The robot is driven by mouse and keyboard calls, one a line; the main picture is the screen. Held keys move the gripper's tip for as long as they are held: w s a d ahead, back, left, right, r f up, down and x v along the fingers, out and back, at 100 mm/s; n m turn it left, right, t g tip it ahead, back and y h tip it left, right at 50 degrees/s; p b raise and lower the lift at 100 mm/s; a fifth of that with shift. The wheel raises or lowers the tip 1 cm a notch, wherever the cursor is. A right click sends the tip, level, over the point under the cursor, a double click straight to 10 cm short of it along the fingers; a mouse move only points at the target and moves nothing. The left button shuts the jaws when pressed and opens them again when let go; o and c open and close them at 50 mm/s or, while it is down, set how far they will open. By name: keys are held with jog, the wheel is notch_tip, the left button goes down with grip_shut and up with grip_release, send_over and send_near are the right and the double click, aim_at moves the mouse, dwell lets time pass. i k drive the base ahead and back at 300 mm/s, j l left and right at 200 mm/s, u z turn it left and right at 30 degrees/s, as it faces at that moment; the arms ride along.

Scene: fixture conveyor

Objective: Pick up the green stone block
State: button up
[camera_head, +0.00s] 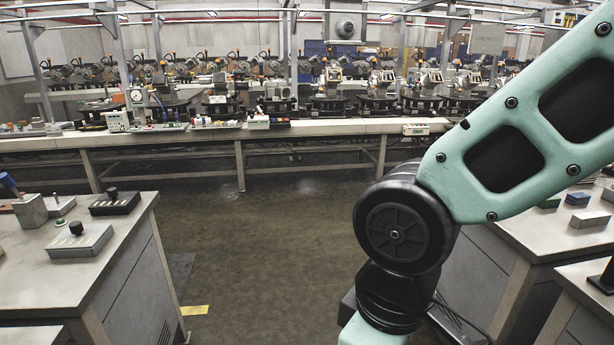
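A small dark green block (549,203) lies on the right-hand table, near its far left edge. It sits just below my arm link in the picture, and part of it may be hidden behind that link. It is too small to tell whether it is stone. My mint-green and black arm crosses the right side of the view and runs out at the bottom. My gripper is outside the frame, so its state and its place relative to the block do not show.
A blue block (578,198) and a grey block (590,219) lie near the green one. A left table (60,278) bears grey fixtures (80,242) and a dark one (115,203). A long bench (300,131) stands at the back. The floor (255,235) between is clear.

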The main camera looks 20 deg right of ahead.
aim_at(554, 201)
jog(key=i+z, duration=0.25)
jog(key=i, duration=0.15)
jog(key=i+j+z, duration=0.1)
jog(key=i+z, duration=0.15)
jog(key=i, duration=0.2)
jog(key=i+j+z, duration=0.25)
jog(key=i, duration=0.15)
jog(key=i+j+z, duration=0.2)
jog(key=i, duration=0.2)
jog(key=i+z, duration=0.65)
jog(key=z, duration=0.25)
jog(key=i+j+z, duration=0.2)
jog(key=z, duration=0.25)
jog(key=i+j+z, duration=0.35)
jog(key=z, duration=0.15)
jog(key=i+j+z, duration=0.25)
jog(key=j+z, duration=0.2)
